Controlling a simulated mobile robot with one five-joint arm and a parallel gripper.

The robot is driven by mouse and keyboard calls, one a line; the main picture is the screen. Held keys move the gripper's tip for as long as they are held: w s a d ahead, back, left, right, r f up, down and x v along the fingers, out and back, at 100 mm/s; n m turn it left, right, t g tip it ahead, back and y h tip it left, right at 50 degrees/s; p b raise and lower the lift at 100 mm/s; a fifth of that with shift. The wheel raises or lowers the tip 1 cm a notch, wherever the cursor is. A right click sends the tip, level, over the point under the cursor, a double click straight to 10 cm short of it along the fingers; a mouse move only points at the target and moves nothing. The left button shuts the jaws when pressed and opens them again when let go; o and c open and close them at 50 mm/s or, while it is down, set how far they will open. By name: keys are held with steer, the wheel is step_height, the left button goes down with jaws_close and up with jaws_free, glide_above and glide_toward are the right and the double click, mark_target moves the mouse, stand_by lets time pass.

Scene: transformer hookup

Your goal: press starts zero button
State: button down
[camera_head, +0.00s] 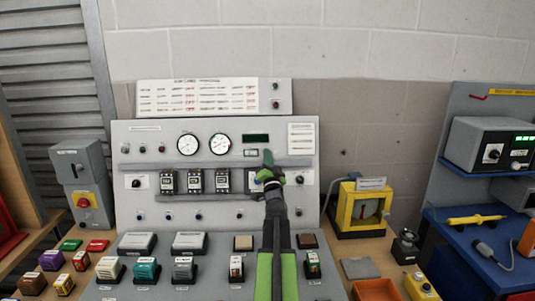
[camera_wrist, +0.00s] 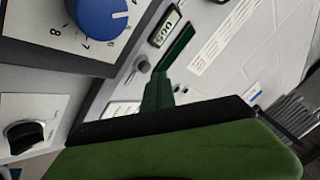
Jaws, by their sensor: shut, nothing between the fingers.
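The grey control panel (camera_head: 215,205) stands upright at the back of the bench. A small counter display (camera_head: 251,152) sits under a dark green display strip (camera_head: 256,138); both show in the wrist view, the counter (camera_wrist: 166,27) beside the dark strip (camera_wrist: 178,47). My gripper (camera_head: 268,157) is shut and empty, its tip in front of the panel just right of the counter. In the wrist view the narrow dark tip (camera_wrist: 158,88) points at the panel near a small round grey part (camera_wrist: 143,66). I cannot read a label for the starts zero button, and cannot tell whether the tip touches the panel.
A blue knob (camera_wrist: 103,16) on a numbered dial and a black knob (camera_wrist: 27,134) lie close left in the wrist view. Two round meters (camera_head: 219,144) are left of the gripper. Several blocks crowd the bench below; a yellow-framed device (camera_head: 358,210) stands right.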

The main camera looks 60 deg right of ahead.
steer(key=shift+d, duration=0.1)
stand_by(0.3)
steer(key=shift+w+d+f, duration=0.15)
steer(key=shift+d, duration=0.1)
steer(key=shift+w+d+f+b, duration=0.15)
steer(key=shift+w+d+b, duration=0.1)
steer(key=shift+d+b, duration=0.05)
stand_by(0.7)
stand_by(0.4)
steer(key=shift+s+a+r+p, duration=0.3)
steer(key=shift+s+a, duration=0.15)
steer(key=shift+a, duration=0.2)
steer(key=s+a, duration=0.1)
steer(key=a+r+p, duration=0.1)
steer(key=s+a, duration=0.1)
steer(key=shift+s+a+r+p, duration=0.35)
steer(key=shift+a, duration=0.05)
steer(key=shift+s, duration=0.15)
stand_by(0.5)
